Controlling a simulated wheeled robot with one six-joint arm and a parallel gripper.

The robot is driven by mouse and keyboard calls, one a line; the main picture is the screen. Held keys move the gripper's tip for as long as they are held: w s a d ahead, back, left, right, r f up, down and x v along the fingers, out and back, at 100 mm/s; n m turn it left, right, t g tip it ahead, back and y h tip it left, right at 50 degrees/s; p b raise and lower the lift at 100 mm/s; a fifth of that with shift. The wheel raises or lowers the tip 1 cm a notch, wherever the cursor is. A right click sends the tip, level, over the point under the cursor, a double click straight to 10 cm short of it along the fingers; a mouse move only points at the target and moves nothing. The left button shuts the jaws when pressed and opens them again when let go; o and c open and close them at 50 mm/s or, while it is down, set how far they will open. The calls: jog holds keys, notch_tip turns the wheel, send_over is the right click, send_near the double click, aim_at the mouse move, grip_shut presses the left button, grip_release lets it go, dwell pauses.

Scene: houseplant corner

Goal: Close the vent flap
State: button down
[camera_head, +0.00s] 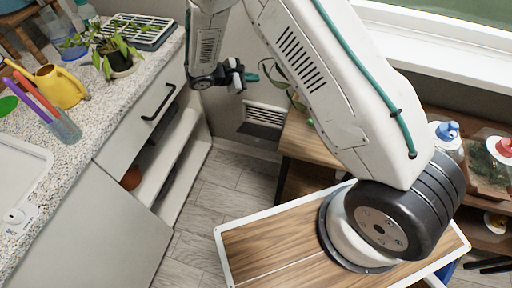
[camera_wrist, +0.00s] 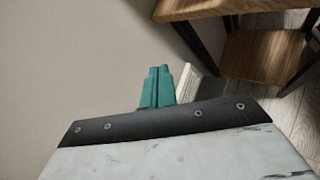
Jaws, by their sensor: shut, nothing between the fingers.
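The vent (camera_head: 265,115) is a pale slatted panel low on the far wall, with a dark patch just below it. Its slats show, and I cannot tell clearly how far the flap stands out from the wall. In the wrist view a white slanted piece (camera_wrist: 188,80), which looks like part of the vent, shows just right of the fingers. My gripper (camera_head: 251,77) is above and slightly left of the vent in the head view. Its teal fingers (camera_wrist: 158,70) are together with nothing between them. Contact with the white piece cannot be told.
A wooden table (camera_head: 298,140) stands right of the vent, close to my gripper; its edge (camera_wrist: 230,8) shows in the wrist view. A counter (camera_head: 110,100) with drawers, plant and watering can (camera_head: 60,86) is at left. Tiled floor (camera_head: 205,205) lies open between them.

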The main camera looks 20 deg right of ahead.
notch_tip(320, 180, down, 12)
jog(key=a+n+t, duration=0.3)
jog(key=n, duration=0.1)
jog(key=n+t+y, duration=0.3)
jog(key=n+t, duration=0.4)
jog(key=n, duration=0.4)
send_near(260, 134)
jog(key=s+a+f, duration=0.4)
jog(key=s+f, duration=0.2)
jog(key=f, duration=0.1)
jog(key=w+d+r, duration=0.1)
jog(key=w+d, duration=0.5)
jog(key=w, duration=0.3)
jog(key=shift+w+r, duration=0.15)
jog(key=shift+w, duration=0.2)
jog(key=shift+d, duration=0.15)
